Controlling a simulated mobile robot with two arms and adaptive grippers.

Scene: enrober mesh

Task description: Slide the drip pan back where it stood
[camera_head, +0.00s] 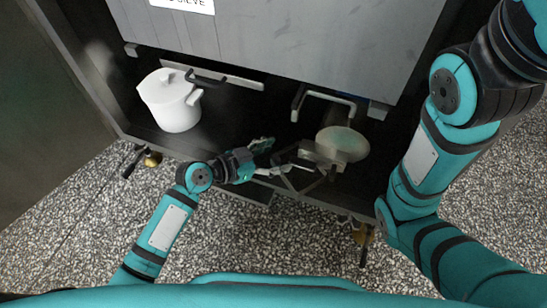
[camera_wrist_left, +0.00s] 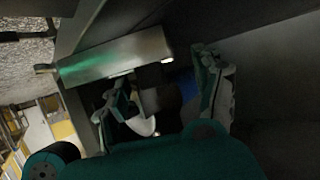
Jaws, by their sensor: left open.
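I cannot identify the drip pan for certain. A dark flat piece (camera_head: 245,196) juts past the shelf's front edge just below my left gripper and may be the pan. My left gripper (camera_head: 269,159) is open at the shelf front, left of a grey metal piece with a round top (camera_head: 343,142). In the left wrist view, its fingers (camera_wrist_left: 165,95) stand apart, with a shiny metal bar (camera_wrist_left: 115,58) beyond them and a pale rounded piece (camera_wrist_left: 145,126) near the left finger. Contact cannot be told. My right gripper is out of view.
A white lidded pot (camera_head: 172,104) stands on the dark shelf at the left. A large grey machine housing (camera_head: 290,40) hangs above. A strip with a black handle (camera_head: 228,77) and a U-shaped handle (camera_head: 326,98) lie below it. Brassy fittings (camera_head: 152,159) sit under the shelf edge.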

